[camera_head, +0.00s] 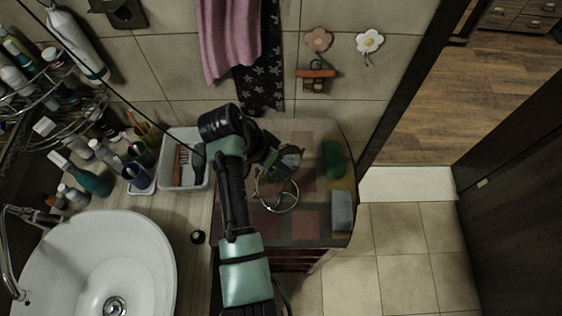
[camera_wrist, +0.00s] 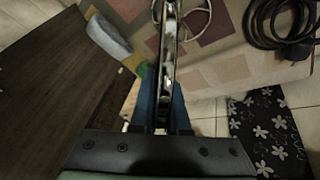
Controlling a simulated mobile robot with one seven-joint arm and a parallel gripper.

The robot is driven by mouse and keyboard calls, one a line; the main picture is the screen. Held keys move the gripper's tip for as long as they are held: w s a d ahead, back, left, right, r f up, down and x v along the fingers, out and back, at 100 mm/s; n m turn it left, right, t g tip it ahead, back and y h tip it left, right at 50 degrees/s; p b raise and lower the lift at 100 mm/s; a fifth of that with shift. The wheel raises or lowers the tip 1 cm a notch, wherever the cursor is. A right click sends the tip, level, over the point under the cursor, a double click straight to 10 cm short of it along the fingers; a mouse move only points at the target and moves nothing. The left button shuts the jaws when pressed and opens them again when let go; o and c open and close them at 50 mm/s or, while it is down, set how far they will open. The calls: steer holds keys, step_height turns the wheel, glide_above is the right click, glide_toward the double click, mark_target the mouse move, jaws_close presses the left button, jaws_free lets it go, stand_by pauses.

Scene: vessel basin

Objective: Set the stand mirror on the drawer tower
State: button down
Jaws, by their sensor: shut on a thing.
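The stand mirror (camera_head: 289,161) is over the patterned top of the drawer tower (camera_head: 302,222) in the head view, with its wire ring base (camera_head: 277,207) towards the front. In the wrist view the mirror (camera_wrist: 169,50) shows nearly edge-on between the blue fingers of my gripper (camera_wrist: 165,88). My gripper (camera_head: 274,160) is shut on the mirror, and my arm partly hides it in the head view. The ring overlaps the tower top in both views; I cannot tell whether it touches.
A green item (camera_head: 333,160) and a grey block (camera_head: 342,210) lie along the tower top's right side. A coiled black cable (camera_wrist: 280,25) is on the top too. A white bin (camera_head: 184,158) and the basin (camera_head: 90,265) stand left. Towels (camera_head: 228,40) hang behind.

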steer(key=c, duration=1.3)
jaws_free()
steer(key=shift+f, duration=0.1)
steer(key=o, duration=0.4)
steer(key=shift+r, duration=0.25)
steer(key=shift+a+r, duration=0.2)
steer(key=shift+r, duration=0.05)
steer(key=shift+p+v, duration=0.45)
steer(key=shift+v, duration=5.2)
